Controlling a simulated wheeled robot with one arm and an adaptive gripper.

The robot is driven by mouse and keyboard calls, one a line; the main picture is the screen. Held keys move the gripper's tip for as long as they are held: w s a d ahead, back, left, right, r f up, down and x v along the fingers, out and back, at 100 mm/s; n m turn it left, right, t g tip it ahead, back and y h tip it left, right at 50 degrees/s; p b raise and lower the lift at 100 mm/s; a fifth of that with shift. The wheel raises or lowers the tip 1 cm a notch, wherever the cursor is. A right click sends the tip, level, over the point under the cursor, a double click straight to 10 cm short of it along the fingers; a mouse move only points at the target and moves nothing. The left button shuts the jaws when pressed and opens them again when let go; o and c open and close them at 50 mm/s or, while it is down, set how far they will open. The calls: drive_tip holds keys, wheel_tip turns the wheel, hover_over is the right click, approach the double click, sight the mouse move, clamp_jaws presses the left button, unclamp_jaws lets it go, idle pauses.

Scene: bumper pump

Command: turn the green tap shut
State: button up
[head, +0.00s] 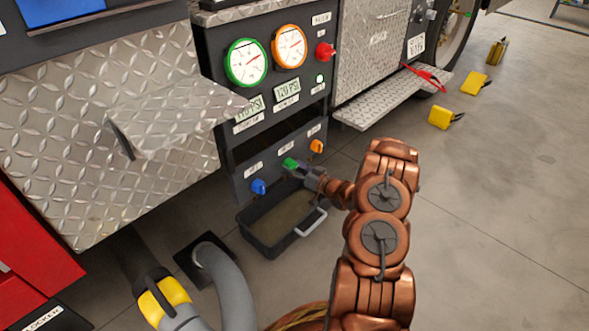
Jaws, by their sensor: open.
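The green tap (290,164) is a small green handle on the lower strip of the dark pump panel, between a blue tap (258,186) on the left and an orange tap (316,146) on the right. My gripper (298,168) is at the green tap, its fingers open and reaching it from the right. From this view I cannot tell whether the fingers touch the handle. The fingers hide part of the tap, and its turn position is hard to read.
A dark drip tray (262,247) with a grey handle stands on the floor below the taps. Gauges (246,63) and a red knob (325,53) are above. A diamond-plate flap (180,118) juts out at left.

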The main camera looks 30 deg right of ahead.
drive_tip(key=shift+c, duration=0.3)
drive_tip(key=c, duration=1)
drive_tip(key=shift+d, duration=0.1)
